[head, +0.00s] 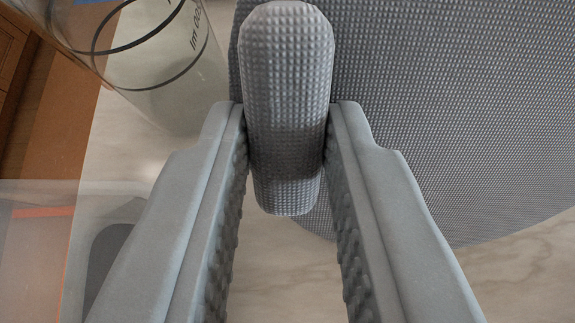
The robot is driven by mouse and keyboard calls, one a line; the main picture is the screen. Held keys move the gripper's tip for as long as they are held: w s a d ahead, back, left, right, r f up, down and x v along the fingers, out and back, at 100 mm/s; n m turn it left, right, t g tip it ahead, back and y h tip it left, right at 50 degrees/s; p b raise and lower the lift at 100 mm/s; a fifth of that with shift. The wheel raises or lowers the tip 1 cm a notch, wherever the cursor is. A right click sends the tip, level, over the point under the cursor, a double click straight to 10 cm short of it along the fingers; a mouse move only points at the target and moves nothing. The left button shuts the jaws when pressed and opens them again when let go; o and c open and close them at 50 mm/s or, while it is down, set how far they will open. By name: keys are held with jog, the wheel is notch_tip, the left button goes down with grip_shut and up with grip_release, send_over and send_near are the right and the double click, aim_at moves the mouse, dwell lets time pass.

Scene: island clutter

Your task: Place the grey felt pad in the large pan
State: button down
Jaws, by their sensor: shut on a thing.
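My gripper (286,150) is shut on a grey, rounded, long thing with a dimpled surface, which looks like the grey felt pad (287,70). The pad sticks out past both fingertips, and its near end shows between the fingers. Beyond it is a large round grey surface with a fine dotted texture, which looks like the large pan (450,120). It fills the upper right, and its far part is cut off by the picture. The held pad overlaps its left side in the picture; I cannot tell whether they touch.
A clear measuring beaker (165,75) with dark bands and printed marks stands at the upper left, close to the round surface. A see-through box (40,235) with a dark grey thing behind or in it is at the lower left. Pale marble counter (520,275) shows bare at the lower right.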

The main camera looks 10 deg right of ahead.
jog(key=c, duration=1.3)
grip_release()
jog(key=shift+f, duration=0.1)
jog(key=shift+o, duration=0.2)
jog(key=shift+s+r, duration=0.1)
jog(key=shift+r, duration=0.15)
jog(key=v, duration=1.1)
jog(key=shift+s+a+r, duration=0.2)
jog(key=shift+s, duration=0.05)
jog(key=s+a+r+n+t+y, duration=0.1)
jog(key=s+a+t, duration=0.1)
jog(key=s+a, duration=0.4)
jog(key=s+a+n+t+y, duration=0.1)
jog(key=s+a, duration=0.5)
jog(key=s, duration=0.6)
jog(key=s+a+r+n+t, duration=0.1)
jog(key=s+a+t, duration=0.2)
jog(key=s+a, duration=0.4)
jog(key=s, duration=0.3)
jog(key=shift+r+t+y, duration=0.3)
jog(key=shift+y, duration=0.1)
jog(key=shift+o, duration=0.5)
jog(key=shift+s+a+f, duration=0.1)
jog(key=shift+s+a, duration=0.1)
jog(key=shift+s, duration=0.1)
